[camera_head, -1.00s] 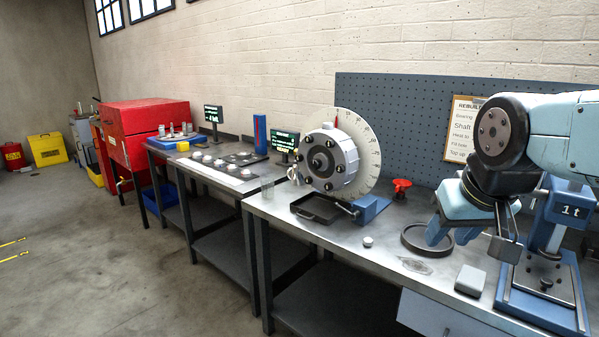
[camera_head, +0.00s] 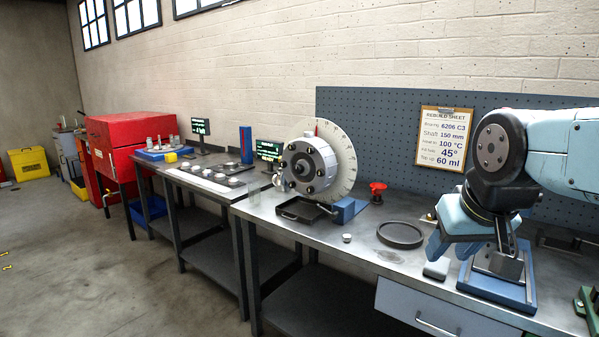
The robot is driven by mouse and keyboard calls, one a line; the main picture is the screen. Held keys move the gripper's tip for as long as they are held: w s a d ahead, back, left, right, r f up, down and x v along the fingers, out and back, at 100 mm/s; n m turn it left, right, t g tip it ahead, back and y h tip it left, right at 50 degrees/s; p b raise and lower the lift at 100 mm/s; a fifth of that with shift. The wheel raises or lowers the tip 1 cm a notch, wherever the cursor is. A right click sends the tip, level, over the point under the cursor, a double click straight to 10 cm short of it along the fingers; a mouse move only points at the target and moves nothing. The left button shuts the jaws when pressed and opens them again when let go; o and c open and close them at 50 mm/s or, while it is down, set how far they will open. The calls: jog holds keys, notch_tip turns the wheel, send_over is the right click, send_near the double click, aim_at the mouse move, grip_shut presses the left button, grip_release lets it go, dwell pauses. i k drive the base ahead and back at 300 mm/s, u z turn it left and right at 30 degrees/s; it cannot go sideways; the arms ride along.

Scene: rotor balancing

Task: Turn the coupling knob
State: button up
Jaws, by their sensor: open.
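A rotor (camera_head: 309,167) with a grey bolted hub and a dark centre stands on the bench in front of a round white graduated dial (camera_head: 343,158). A red mark shows at the dial's top. A small red knob-like part (camera_head: 377,191) stands on the bench to the right of the rotor. I cannot tell which of these parts is the coupling knob. My gripper (camera_head: 471,257) is open, its fingers pointing down over the right part of the bench. It is well to the right of the rotor and the red part, and nothing shows between its fingers.
A black ring (camera_head: 400,235) and a small metal cylinder (camera_head: 347,238) lie on the bench. A blue press base (camera_head: 490,290) is behind and below my gripper. A dark tray (camera_head: 299,211) sits under the rotor. A clipboard (camera_head: 441,135) hangs on the pegboard. Open floor lies left.

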aim_at(298, 170)
jog(key=z, duration=0.05)
jog(key=i, duration=0.9)
jog(key=u, duration=0.1)
